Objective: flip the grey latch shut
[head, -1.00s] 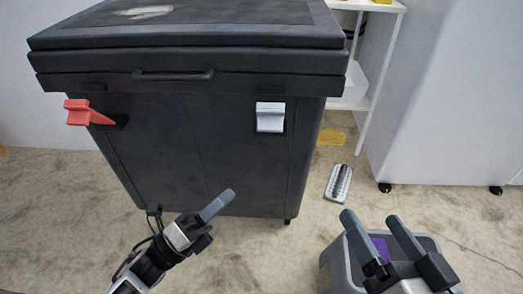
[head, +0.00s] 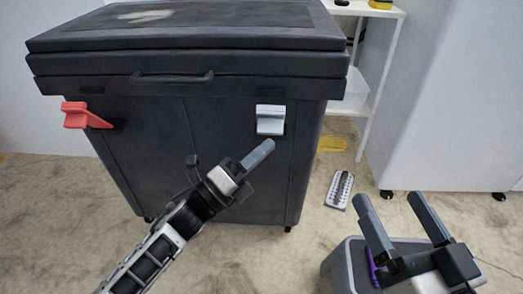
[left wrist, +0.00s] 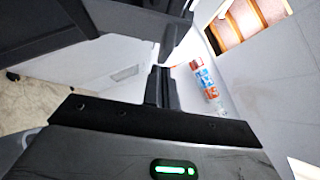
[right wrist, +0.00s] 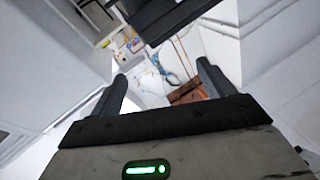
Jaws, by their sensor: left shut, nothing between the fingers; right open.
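The grey latch (head: 270,119) is on the front of a large black lidded bin (head: 190,150), right of centre just below the lid. It stands out from the bin's face. My left gripper (head: 262,152) is shut and empty, with its tip just below the latch in the head view; I cannot tell if they touch. Its closed fingers also show in the left wrist view (left wrist: 162,88). My right gripper (head: 390,207) is open and empty at the lower right, away from the bin; its spread fingers show in the right wrist view (right wrist: 162,85).
A red latch (head: 84,116) sticks out at the bin's left front. A handle (head: 172,77) is on the lid's front edge. A grey tub (head: 345,272) is beneath my right gripper. A white shelf (head: 375,70) and a grey slotted object (head: 339,189) are to the right.

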